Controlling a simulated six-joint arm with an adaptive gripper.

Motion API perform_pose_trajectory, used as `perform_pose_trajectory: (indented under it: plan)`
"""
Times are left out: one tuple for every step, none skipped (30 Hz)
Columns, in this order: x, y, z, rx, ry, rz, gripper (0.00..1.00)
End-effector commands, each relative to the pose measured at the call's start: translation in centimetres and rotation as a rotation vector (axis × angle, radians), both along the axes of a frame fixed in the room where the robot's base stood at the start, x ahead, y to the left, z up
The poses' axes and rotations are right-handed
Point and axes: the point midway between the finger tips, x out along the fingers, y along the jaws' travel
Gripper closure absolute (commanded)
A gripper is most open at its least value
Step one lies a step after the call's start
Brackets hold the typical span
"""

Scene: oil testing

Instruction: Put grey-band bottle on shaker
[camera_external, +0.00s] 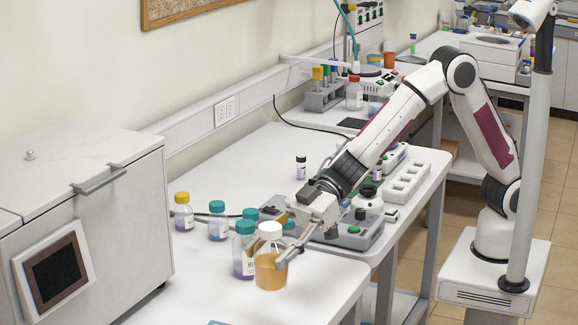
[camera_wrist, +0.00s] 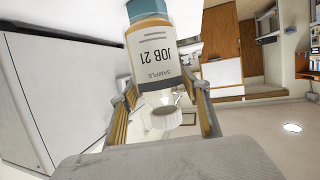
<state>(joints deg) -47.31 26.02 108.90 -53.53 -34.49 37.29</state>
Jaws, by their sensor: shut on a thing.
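My gripper (camera_external: 284,240) is shut on a bottle with a white cap (camera_external: 270,230) and amber contents (camera_external: 270,272). In the external view the bottle looks upright, at the front of the table. In the wrist view the bottle (camera_wrist: 152,35) appears upside down between the two fingers (camera_wrist: 165,98); its white label reads SAMPLE JOB 21 and has a dark grey strip. Its cap faces the bottom of that picture.
A purple bottle with a teal cap (camera_external: 243,250) stands close to the held bottle. Another teal-capped bottle (camera_external: 218,220) and a yellow-capped bottle (camera_external: 183,212) stand further left. A white rack with square holes (camera_external: 407,182) is at right. A large grey cabinet (camera_external: 85,215) fills the left.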

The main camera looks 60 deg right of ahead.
Motion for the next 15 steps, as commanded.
perform_pose_trajectory:
  plan:
    - [0.04,0.03,-0.08,0.003,-0.001,-0.001,0.88]
    - [0.04,0.01,-0.17,0.003,0.000,-0.001,0.88]
    - [0.04,0.01,-0.25,0.003,0.000,-0.001,0.88]
    - [0.05,0.02,-0.30,0.003,-0.001,-0.001,0.88]
    - [0.05,0.01,-0.32,0.003,-0.001,-0.001,0.88]
    - [0.05,0.01,-0.32,0.004,-0.001,-0.001,0.88]
    - [0.06,0.01,-0.31,0.004,-0.001,-0.001,0.88]
    - [0.06,0.01,-0.31,0.004,-0.001,-0.001,0.88]
    - [0.07,0.01,-0.30,0.004,-0.001,-0.001,0.88]
    - [0.07,0.01,-0.30,0.004,-0.001,-0.001,0.88]
    - [0.06,0.01,-0.29,0.004,-0.001,-0.001,0.88]
    - [0.06,0.01,-0.29,0.004,-0.001,-0.001,0.88]
    - [0.06,0.01,-0.31,0.004,-0.001,-0.001,0.88]
    - [0.07,0.02,-0.35,0.003,-0.001,-0.001,0.88]
    - [0.06,0.01,-0.47,0.003,-0.001,-0.001,0.88]
